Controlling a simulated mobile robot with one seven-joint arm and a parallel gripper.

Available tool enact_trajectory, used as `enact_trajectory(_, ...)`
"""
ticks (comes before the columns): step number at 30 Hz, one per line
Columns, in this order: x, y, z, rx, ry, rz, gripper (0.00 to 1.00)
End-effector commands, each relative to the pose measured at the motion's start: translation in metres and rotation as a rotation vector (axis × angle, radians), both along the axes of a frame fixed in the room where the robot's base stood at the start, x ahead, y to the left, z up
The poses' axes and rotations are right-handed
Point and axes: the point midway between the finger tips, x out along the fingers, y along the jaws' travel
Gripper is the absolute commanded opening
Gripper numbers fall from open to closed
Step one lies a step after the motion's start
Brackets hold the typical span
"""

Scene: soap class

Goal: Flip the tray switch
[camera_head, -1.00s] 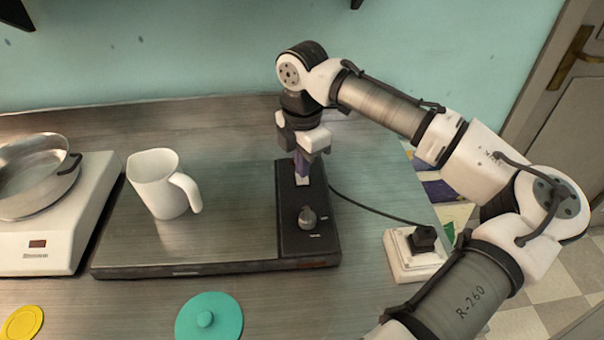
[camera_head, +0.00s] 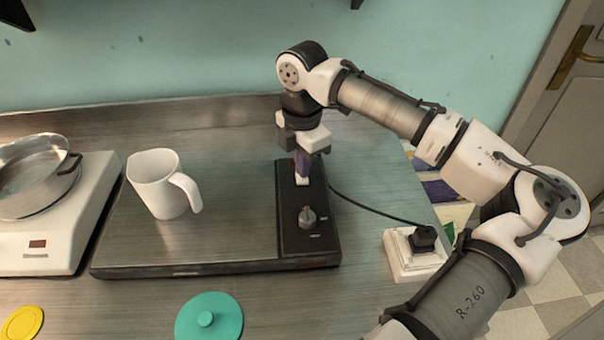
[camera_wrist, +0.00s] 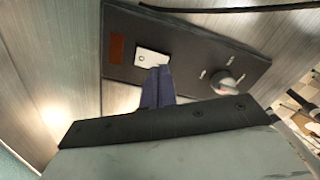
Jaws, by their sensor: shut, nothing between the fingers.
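The warming tray (camera_head: 180,258) is a flat grey plate with a black control panel (camera_head: 290,238) along its right side. The panel carries a round grey knob (camera_head: 308,217) and a small white switch (camera_wrist: 152,57), which shows in the wrist view. A red-brown rectangle (camera_wrist: 117,48) lies beside the switch. My gripper (camera_head: 302,180) is shut and empty, pointing down over the far part of the panel. In the wrist view its purple fingertips (camera_wrist: 162,70) are at the edge of the switch; I cannot tell whether they touch it.
A white mug (camera_head: 160,186) stands on the tray. A steel pan (camera_head: 38,170) sits on a white scale-like unit (camera_head: 40,262) at left. A teal lid (camera_head: 222,318) and a yellow disc (camera_head: 22,323) lie in front. A black cord runs to a white socket box (camera_head: 402,262) at right.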

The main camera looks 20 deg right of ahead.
Motion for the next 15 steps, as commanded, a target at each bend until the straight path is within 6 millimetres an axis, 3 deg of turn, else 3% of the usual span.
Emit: enact_trajectory(15, 0.0001, -0.0001, -0.0050, 0.000, 0.000, 0.000, 0.00)
